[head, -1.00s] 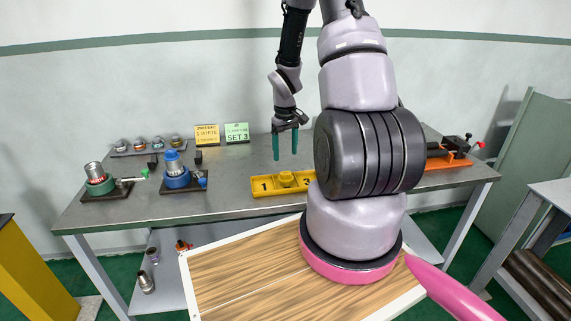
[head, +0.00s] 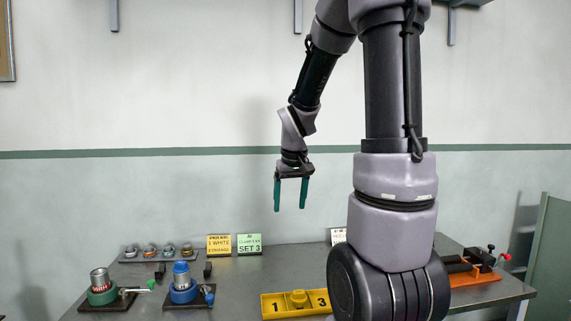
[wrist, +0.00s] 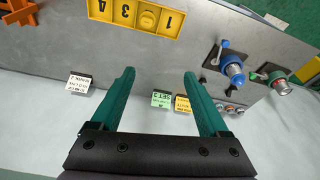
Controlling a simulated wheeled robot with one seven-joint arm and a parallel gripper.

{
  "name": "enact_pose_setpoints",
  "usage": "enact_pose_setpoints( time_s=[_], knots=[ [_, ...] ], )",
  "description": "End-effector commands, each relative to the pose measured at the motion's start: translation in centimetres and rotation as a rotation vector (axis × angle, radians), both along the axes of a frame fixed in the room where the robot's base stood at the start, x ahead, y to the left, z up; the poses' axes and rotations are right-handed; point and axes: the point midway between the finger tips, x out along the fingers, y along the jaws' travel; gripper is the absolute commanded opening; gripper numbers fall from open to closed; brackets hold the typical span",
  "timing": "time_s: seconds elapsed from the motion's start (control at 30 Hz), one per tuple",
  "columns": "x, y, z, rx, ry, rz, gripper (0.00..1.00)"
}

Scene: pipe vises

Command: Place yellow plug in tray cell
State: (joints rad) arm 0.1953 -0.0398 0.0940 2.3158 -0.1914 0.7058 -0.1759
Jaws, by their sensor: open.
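The yellow plug (head: 298,298) sits in the yellow tray (head: 275,308), in the cell between the visible numbers 1 and 3. In the wrist view the plug (wrist: 147,19) shows as a round knob in the tray (wrist: 167,20), near the top edge. My gripper (head: 291,207) is open and empty, its green fingers pointing down, well above the table and the tray. In the wrist view my gripper (wrist: 160,78) has nothing between its fingers. My arm hides the tray's right end in the head view.
A green vise (head: 102,297) and a blue vise (head: 184,292) stand at the left of the table, each holding a piece. An orange vise (head: 474,277) stands at the right. Sign cards (head: 249,244) and a row of small plugs (head: 157,251) line the back.

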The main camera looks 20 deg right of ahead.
Motion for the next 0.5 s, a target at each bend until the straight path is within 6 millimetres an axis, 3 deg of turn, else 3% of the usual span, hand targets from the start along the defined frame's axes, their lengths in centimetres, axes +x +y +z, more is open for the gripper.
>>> enact_pose_setpoints(
  time_s=[0.03, 0.2, 0.33, 0.5],
  knots=[
    [-1.2, 0.9, 2.3, 0.012, -0.046, -0.020, 0.78],
    [-5.8, 3.7, 7.8, 0.094, -0.164, -0.104, 0.78],
    [-9.5, 5.6, 10.9, 0.177, -0.246, -0.153, 0.78],
    [-13.3, 7.2, 13.1, 0.271, -0.313, -0.189, 0.78]
  ],
)
